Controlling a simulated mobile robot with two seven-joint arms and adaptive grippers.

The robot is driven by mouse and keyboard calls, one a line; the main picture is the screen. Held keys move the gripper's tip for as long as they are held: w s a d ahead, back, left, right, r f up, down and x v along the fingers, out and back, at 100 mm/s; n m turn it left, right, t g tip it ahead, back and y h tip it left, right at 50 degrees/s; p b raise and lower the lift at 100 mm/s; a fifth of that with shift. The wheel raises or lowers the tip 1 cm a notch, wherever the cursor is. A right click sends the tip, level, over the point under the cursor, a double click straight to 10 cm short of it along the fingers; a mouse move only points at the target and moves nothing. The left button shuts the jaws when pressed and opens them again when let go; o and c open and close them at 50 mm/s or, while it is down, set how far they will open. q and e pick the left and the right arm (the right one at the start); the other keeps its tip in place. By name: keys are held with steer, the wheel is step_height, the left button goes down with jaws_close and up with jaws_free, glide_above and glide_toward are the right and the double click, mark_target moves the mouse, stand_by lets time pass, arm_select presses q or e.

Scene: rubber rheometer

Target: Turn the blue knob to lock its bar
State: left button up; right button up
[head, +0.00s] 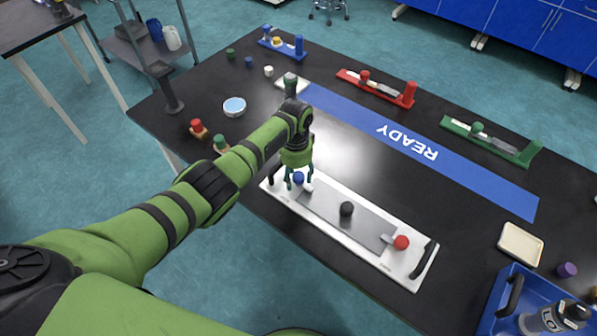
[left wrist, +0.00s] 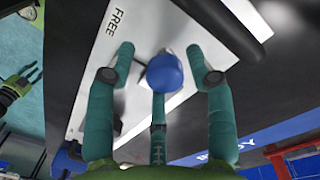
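The blue knob (head: 298,178) sits at the left end of a white plate (head: 335,229) with a grey panel. In the left wrist view the blue knob (left wrist: 164,73) is a round ball, with the word FREE on the plate nearby. My left gripper (head: 298,186) is over that end of the plate; in the left wrist view its green fingers (left wrist: 163,68) are spread on either side of the knob, with gaps to it. A black knob (head: 346,209) and a red knob (head: 401,242) stand further along the plate. The bar at the blue knob is mostly hidden.
Black handles stand at the plate's ends, one at the right (head: 424,259). A blue READY strip (head: 400,140) crosses the table behind. Red (head: 376,86) and green (head: 490,140) fixtures stand beyond it. A blue crate (head: 512,292) is at the right front.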

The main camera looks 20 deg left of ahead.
mark_target(296, 174)
arm_select(q)
steer(key=shift+w+r, duration=0.15)
steer(key=shift+r, duration=0.05)
steer(key=shift+w+d+r, duration=0.1)
steer(key=shift+r, duration=0.4)
step_height(296, 174, up, 11)
steer(key=shift+a, duration=0.25)
steer(key=shift+w, duration=0.1)
